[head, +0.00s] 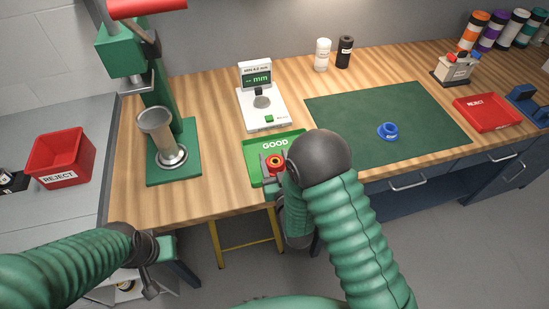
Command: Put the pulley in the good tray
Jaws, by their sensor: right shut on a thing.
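The orange-red round pulley (275,160) with a dark centre is between the fingers of my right gripper (274,163), which is shut on it. The gripper and pulley are over the green tray marked GOOD (257,147), at the front edge of the wooden bench. I cannot tell whether the pulley touches the tray floor. My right wrist and arm hide the tray's right front part. My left gripper (148,284) is low at the left, away from the bench top, and its finger opening is unclear.
A white gauge (263,112) stands behind the good tray. A green press (170,150) is to its left. A blue flanged part (388,132) lies on the green mat (345,105). Red REJECT containers stand far left (60,155) and right (486,112).

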